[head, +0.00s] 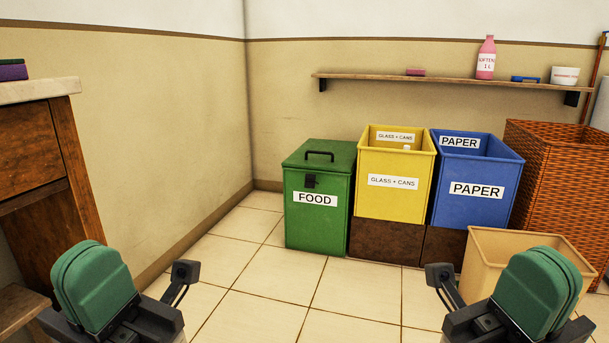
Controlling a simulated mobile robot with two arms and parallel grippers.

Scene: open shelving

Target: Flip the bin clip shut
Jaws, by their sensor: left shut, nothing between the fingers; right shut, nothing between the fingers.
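The green bin labelled FOOD (319,216) stands on the tiled floor near the room corner, with its lid (331,157) down and a dark handle on top. The dark bin clip (311,181) is on the bin's front, near the lid's edge and above the white label. It is too small to tell whether the clip is fastened. My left gripper (184,272) is shut and empty at the lower left. My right gripper (439,274) is shut and empty at the lower right. Both are apart from the bin, on the near side.
A yellow glass and cans bin (395,205) and a blue paper bin (471,206) stand right of the green bin. A tan open bin (485,258) and wicker basket (555,180) are further right. A wooden counter (35,140) is at left. The floor before the green bin is clear.

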